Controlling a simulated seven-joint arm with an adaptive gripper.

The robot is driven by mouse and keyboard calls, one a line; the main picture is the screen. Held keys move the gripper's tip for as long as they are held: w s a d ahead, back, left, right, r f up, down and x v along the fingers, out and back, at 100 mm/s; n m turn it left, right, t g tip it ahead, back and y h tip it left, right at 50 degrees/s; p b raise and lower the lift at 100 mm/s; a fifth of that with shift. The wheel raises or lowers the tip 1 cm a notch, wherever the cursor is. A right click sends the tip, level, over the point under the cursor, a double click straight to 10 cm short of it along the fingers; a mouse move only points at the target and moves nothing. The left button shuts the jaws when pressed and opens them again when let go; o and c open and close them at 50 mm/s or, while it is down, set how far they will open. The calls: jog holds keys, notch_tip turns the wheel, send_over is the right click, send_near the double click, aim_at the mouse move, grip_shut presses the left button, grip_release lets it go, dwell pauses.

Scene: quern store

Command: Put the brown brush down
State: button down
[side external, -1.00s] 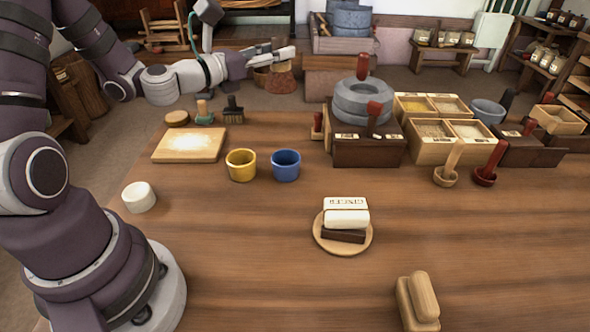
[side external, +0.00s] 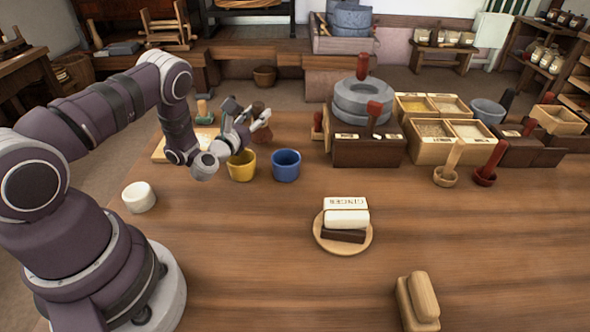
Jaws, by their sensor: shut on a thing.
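The brown brush (side external: 262,127) is in my gripper (side external: 262,116), behind the gap between the yellow cup (side external: 242,166) and the blue cup (side external: 286,165). My gripper is shut on it, and my wrist partly hides the grip. The brush's darker, wider end hangs below the fingers. I cannot tell whether it touches the tabletop (side external: 250,245).
A pale board (side external: 160,150) lies left of my gripper, mostly hidden by my arm. A stone quern (side external: 363,100) on a dark box is to the right. The front middle holds a plate (side external: 324,242) with blocks.

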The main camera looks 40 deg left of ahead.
jog(key=shift+f, duration=0.55)
jog(key=c, duration=0.9)
grip_release()
jog(key=shift+o, duration=0.2)
